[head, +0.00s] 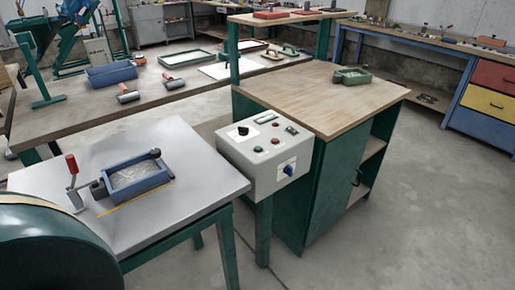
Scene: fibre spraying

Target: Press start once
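A grey control box (237,160) stands on a green post between the metal-topped table and the wooden cabinet. Its sloping top carries a black knob (243,131), a green button (258,149), a red button (275,141) and a dark switch or display (292,130). A blue rotary switch (289,170) is on its front face. Any labels are too small to read, so I cannot tell which button is marked start. Neither of my grippers shows in the head view.
A metal-topped table (200,185) holds a blue tray (138,178) and a red-handled crank (72,166). A dark green rounded body (50,255) fills the lower left. A wooden-topped green cabinet (310,90) stands behind the box. The floor at right (420,210) is clear.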

